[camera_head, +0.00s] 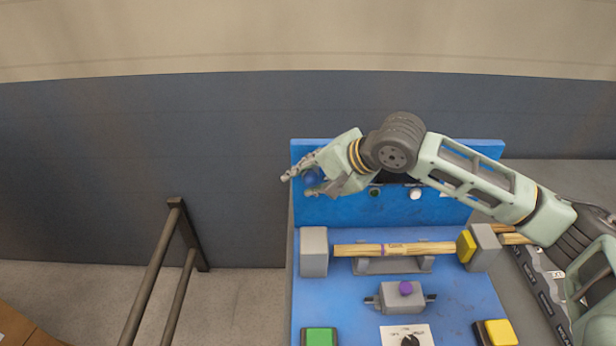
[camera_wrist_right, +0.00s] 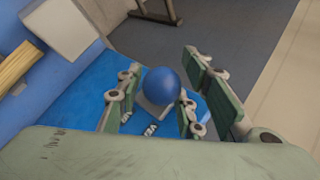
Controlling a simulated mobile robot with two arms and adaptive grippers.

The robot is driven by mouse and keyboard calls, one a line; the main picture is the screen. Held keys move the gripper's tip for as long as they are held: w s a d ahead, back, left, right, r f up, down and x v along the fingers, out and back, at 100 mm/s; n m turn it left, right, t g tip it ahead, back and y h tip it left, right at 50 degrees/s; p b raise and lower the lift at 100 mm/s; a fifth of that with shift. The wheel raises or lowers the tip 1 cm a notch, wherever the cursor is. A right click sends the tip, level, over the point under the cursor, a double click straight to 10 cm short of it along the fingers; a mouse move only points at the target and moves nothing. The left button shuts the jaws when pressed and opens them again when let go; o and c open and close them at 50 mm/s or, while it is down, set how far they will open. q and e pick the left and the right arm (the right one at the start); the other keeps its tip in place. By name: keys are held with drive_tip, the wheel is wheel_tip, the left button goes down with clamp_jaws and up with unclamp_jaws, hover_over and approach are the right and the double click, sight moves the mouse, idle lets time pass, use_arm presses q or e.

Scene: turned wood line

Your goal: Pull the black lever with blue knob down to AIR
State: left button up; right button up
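The blue knob (camera_head: 312,178) of the lever is at the upper left of the blue machine's upright panel, partly hidden by my right gripper. In the right wrist view the round blue knob (camera_wrist_right: 161,86) sits between the fingers, with small gaps visible beside it. My right gripper (camera_head: 308,180) is open around the knob, its fingers pointing left. The black lever shaft is hidden behind the knob and hand. The AIR marking cannot be made out. My left gripper is not in view.
A wooden spindle (camera_head: 393,249) lies between grey blocks on the blue bed. Below it are a grey unit with a purple knob (camera_head: 406,288), a green button (camera_head: 319,337), a yellow button (camera_head: 500,332) and a black dial (camera_head: 410,341). A dark rail (camera_head: 152,280) stands left.

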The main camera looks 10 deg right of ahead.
drive_tip(key=shift+w, duration=0.1)
clamp_jaws()
idle(0.6)
